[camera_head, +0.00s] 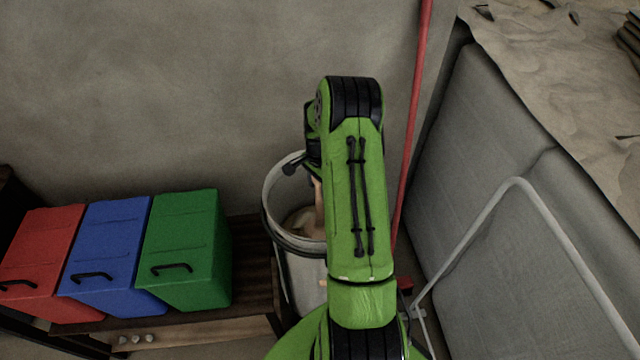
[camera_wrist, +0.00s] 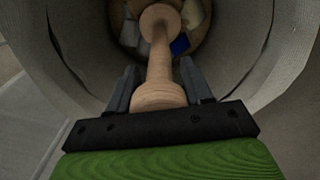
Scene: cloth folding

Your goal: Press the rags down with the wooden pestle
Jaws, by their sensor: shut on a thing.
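The wooden pestle (camera_wrist: 160,60) is held between the fingers of my gripper (camera_wrist: 158,88) in the wrist view, with its far end pointing down into the bucket. In the head view a short part of the pestle (camera_head: 319,198) shows inside the white bucket (camera_head: 302,268), beside my green arm. The bucket wall (camera_wrist: 90,45) surrounds the pestle in the wrist view. Rags (camera_wrist: 196,14) in pale and blue colours lie at the bottom around the pestle's far end. I cannot tell whether the pestle touches them. My arm hides much of the bucket in the head view.
Red (camera_head: 45,258), blue (camera_head: 108,255) and green (camera_head: 187,248) bins stand on a wooden bench (camera_head: 190,325) left of the bucket. A red pole (camera_head: 409,130) leans behind my arm. A grey padded panel (camera_head: 500,170) and a pale metal tube frame (camera_head: 480,235) stand at the right.

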